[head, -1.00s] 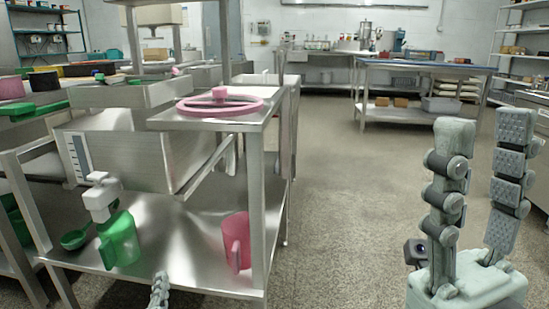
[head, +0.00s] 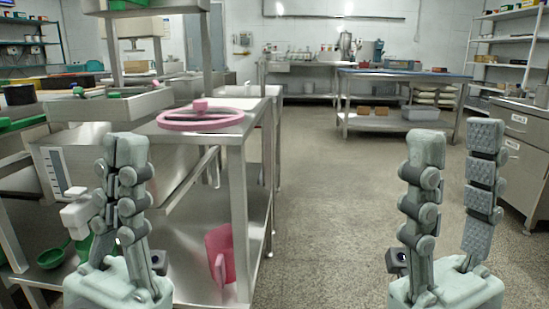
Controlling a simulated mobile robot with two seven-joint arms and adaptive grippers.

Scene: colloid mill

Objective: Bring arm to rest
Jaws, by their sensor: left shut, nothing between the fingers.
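My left gripper (head: 127,150) is raised at the lower left of the head view, pointing up. Its fingers are together with nothing between them. It stands in front of the steel bench and hides part of a green jug (head: 98,248) and its pale dispenser (head: 78,213). My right gripper (head: 455,150) is at the lower right, pointing up. Its two fingers are wide apart and empty, with the floor visible between them.
A steel bench (head: 205,135) at left carries a pink handwheel (head: 200,115). A pink jug (head: 220,255) and a green scoop (head: 53,258) are on its lower shelf. A blue-topped table (head: 400,74) stands at the back. Drawers (head: 525,150) stand at right. The central floor is clear.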

